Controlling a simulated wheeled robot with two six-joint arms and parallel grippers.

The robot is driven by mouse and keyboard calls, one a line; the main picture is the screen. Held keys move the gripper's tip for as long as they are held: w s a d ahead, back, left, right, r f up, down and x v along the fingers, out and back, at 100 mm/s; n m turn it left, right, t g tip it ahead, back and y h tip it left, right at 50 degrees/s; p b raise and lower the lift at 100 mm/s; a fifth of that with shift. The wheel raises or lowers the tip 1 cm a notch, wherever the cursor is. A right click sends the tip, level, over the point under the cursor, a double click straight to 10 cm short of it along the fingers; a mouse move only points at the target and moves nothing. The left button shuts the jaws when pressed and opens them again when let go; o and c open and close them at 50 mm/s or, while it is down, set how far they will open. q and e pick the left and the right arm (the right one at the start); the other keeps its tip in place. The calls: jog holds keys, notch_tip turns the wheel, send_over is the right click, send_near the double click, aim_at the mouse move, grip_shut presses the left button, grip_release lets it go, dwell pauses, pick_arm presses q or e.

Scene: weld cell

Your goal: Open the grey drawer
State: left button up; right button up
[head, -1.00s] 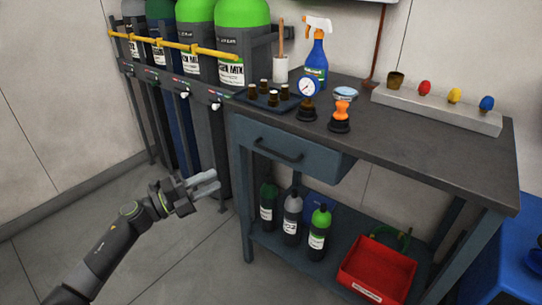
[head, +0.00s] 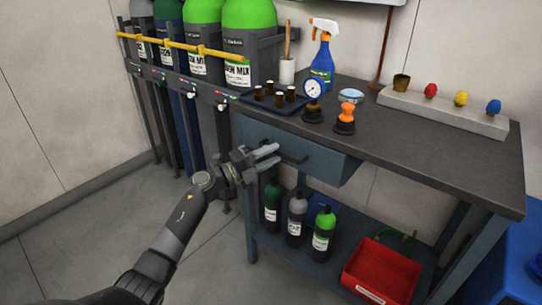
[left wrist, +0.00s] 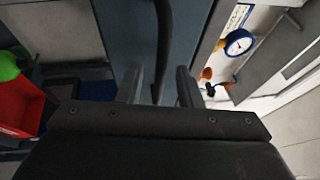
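The grey drawer (head: 322,168) hangs under the left part of the workbench top, and its blue-grey front also fills the top middle of the left wrist view (left wrist: 125,25). Its dark bar handle (head: 297,158) is partly hidden by my left gripper (head: 272,155) in the head view. In the left wrist view the two fingers of the gripper (left wrist: 160,88) are apart, and the handle (left wrist: 164,40) runs between their lines. I cannot tell whether the fingers touch it. I cannot tell whether the drawer stands slightly out. My right gripper is not in view.
The workbench top (head: 430,145) carries a spray bottle (head: 322,60), a gauge (head: 313,95) and a tray (head: 262,104) of small parts. Green-topped gas cylinders (head: 248,45) stand left. Several bottles and a red bin (head: 381,272) sit on the lower shelf. The floor before the bench is clear.

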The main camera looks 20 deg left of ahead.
pick_arm(q)
jog(key=shift+w+d, duration=0.1)
jog(key=shift+w, duration=0.05)
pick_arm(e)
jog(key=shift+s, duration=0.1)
pick_arm(q)
grip_shut()
dwell(0.3)
